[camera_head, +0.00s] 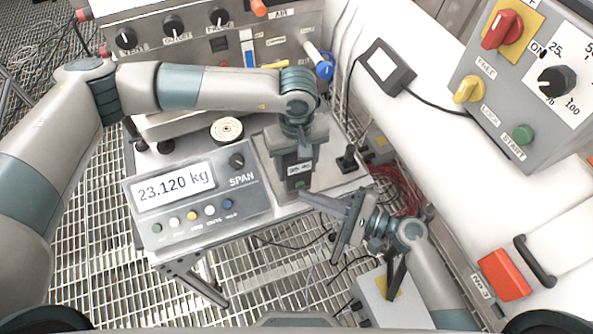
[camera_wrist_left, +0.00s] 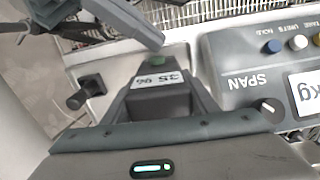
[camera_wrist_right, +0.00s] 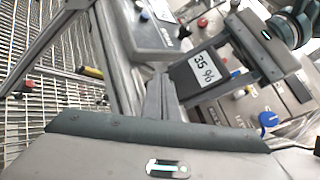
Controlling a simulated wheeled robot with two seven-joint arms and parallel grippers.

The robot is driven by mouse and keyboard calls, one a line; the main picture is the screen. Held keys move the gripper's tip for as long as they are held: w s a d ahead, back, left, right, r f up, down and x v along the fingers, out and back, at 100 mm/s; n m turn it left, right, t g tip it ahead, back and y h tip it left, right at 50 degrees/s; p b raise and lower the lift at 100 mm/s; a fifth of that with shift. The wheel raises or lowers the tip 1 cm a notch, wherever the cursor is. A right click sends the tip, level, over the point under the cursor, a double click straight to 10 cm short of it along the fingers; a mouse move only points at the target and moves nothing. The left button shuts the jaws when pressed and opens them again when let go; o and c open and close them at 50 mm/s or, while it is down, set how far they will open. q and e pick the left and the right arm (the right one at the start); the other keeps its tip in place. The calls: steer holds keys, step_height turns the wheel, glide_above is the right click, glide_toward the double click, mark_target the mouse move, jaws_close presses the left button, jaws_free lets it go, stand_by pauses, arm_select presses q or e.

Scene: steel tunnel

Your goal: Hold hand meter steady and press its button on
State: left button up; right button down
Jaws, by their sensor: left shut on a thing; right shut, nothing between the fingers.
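The hand meter (camera_head: 297,182) is a dark grey block with a small display reading about 35 % and a green button (camera_wrist_left: 158,60) near its end. My left gripper (camera_head: 294,158) is shut on it from above, with a finger along each side in the left wrist view (camera_wrist_left: 160,98). My right gripper (camera_head: 308,197) is shut and empty, its fingertips just beside the meter's button end. In the left wrist view its tips (camera_wrist_left: 158,40) lie close to the green button; I cannot tell if they touch. The display (camera_wrist_right: 204,67) faces the right wrist camera.
A scale console (camera_head: 205,190) reading 23.120 kg stands left of the meter on the steel bench. A black knobbed post (camera_head: 347,160) stands to its right. A grey control box (camera_head: 530,80) is at upper right, and a grate floor (camera_head: 290,265) lies below.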

steer(key=s, duration=0.2)
steer(key=s+d, duration=0.2)
steer(key=s, duration=0.1)
steer(key=shift+s, duration=0.3)
stand_by(0.4)
stand_by(0.5)
arm_select(q)
steer(key=o, duration=1.3)
steer(key=shift+c, duration=0.2)
steer(key=shift+r, duration=0.15)
step_height(320, 180, up, 12)
steer(key=shift+f, duration=0.15)
steer(key=shift+s, duration=0.1)
arm_select(e)
steer(key=shift+s, duration=0.1)
